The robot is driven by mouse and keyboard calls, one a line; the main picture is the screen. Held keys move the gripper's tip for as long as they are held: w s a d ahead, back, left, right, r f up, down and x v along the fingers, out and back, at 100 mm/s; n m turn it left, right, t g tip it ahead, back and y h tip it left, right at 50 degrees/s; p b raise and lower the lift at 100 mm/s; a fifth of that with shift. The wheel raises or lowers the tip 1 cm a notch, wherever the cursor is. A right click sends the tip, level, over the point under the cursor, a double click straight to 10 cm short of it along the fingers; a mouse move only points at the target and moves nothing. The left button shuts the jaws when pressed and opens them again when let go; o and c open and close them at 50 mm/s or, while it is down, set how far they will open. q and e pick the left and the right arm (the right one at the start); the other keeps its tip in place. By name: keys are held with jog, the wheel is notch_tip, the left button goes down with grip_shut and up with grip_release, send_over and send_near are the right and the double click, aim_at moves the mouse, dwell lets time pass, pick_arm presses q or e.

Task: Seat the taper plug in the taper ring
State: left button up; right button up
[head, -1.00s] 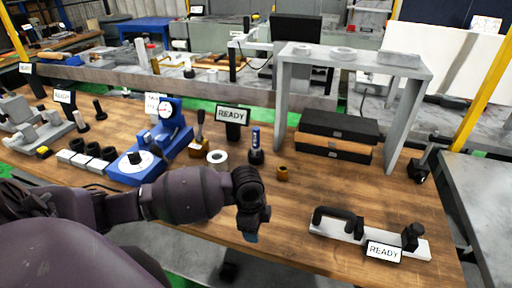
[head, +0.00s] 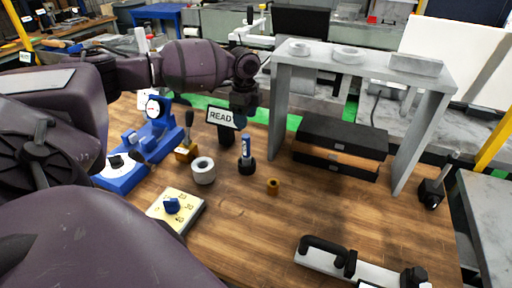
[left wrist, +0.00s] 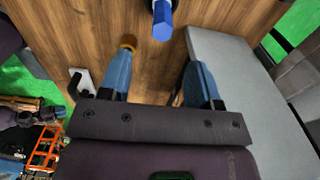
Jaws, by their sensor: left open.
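The blue-handled taper plug (head: 246,151) stands upright in a black base on the wooden bench. Its blue end (left wrist: 162,20) shows at the top of the left wrist view. A thick grey-white ring (head: 203,170), which looks like the taper ring, sits left of it on the bench with a dark bore. My left gripper (head: 241,116) is above and behind the plug in the head view, pointing down. Its two blue fingers (left wrist: 158,85) are apart with nothing between them, and the plug's end is beyond them. My right gripper is not in view.
A grey bridge stand (head: 278,112) and stacked black boxes (head: 342,142) are to the right. A plate with a blue knob (head: 187,212) lies at front left. The bench front centre is clear.

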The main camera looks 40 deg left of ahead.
aim_at(246, 136)
pick_arm(q)
jog(key=shift+w+f, duration=0.15)
jog(key=shift+f, duration=0.4)
jog(key=f, duration=0.4)
jog(key=shift+s+f, duration=0.1)
jog(key=shift+s, duration=0.1)
jog(key=shift+f, duration=0.35)
notch_tip(246, 136, down, 5)
jog(key=shift+w+a+r, duration=0.1)
jog(key=shift+a+r, duration=0.05)
grip_shut()
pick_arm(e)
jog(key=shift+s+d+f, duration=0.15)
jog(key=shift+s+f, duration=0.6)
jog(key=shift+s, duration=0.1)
pick_arm(q)
jog(key=shift+r, duration=0.1)
